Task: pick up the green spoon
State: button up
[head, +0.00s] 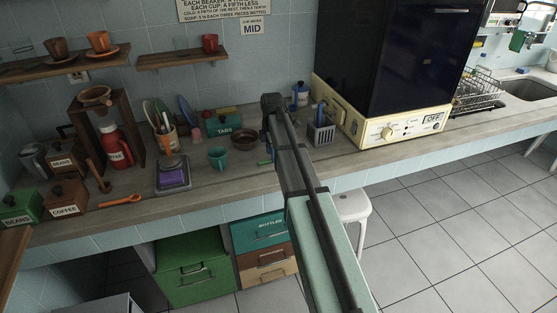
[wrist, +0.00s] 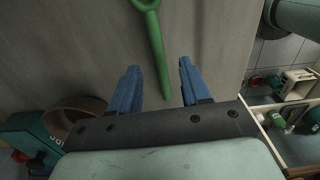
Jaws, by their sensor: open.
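The green spoon (wrist: 157,50) lies on the counter in the wrist view, its wider end at the top edge and its handle pointing down between my fingers. In the head view only a short green piece (head: 265,162) shows beside my arm; the rest is hidden. My gripper (wrist: 158,78) is open, with one blue finger on each side of the handle. I cannot tell how far above the counter the fingertips are. In the head view my arm hides the gripper.
A brown bowl (head: 243,138) and a teal TABS box (head: 225,122) stand just behind the spoon. A teal cup (head: 218,157) and a scale (head: 172,176) are to its left. A grey basket (head: 321,131) stands to the right. An orange spoon (head: 120,200) lies near the front edge.

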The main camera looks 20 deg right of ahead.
jog(key=shift+f, duration=0.9)
jog(key=shift+c, duration=0.2)
grip_shut()
